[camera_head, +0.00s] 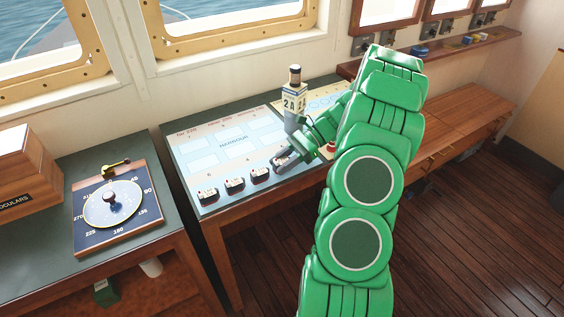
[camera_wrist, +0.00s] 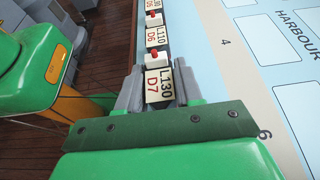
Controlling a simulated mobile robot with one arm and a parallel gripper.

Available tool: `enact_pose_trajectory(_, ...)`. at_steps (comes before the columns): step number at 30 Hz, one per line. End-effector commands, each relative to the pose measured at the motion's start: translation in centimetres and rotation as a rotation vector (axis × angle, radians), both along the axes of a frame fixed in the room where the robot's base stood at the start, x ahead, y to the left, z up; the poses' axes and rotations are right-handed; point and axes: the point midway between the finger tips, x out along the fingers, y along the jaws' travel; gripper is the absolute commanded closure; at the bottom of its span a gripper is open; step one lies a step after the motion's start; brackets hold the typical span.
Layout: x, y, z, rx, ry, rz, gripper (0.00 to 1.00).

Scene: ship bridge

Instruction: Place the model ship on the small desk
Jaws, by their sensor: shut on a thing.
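My gripper (camera_head: 283,160) is at the near edge of the chart-topped desk, at the right end of a row of small model ships. In the wrist view its two grey fingers (camera_wrist: 158,92) are shut on a small white model ship (camera_wrist: 158,82) labelled L130 D7. I cannot tell whether this ship still touches the desk. Other model ships (camera_head: 234,185) stand in line beside it; one in the wrist view (camera_wrist: 156,38) is labelled L110 D6. Which surface is the small desk is not clear: a dark-topped desk (camera_head: 170,262) stands at the left.
The light-blue chart (camera_head: 230,140) reads HARBOUR. A taller block (camera_head: 294,105) marked 2A stands behind my gripper. A compass board (camera_head: 120,228) and wooden box (camera_head: 25,180) occupy the left desk. A low wooden bench (camera_head: 470,115) lies right. A gap separates the two desks.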

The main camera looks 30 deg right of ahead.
Motion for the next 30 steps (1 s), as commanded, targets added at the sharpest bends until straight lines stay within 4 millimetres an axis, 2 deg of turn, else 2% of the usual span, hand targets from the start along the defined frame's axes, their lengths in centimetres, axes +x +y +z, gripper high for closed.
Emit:
enact_pose_trajectory(16, 0.01, 0.01, -0.63, 0.0, 0.0, 0.0, 0.99)
enact_pose_trajectory(17, 0.02, 0.0, -0.65, 0.0, 0.0, 0.0, 0.63)
enact_pose_trajectory(22, 0.01, 0.0, -0.63, 0.0, 0.0, 0.0, 0.37)
enact_pose_trajectory(30, 0.01, 0.0, -0.64, 0.0, 0.0, 0.0, 0.35)
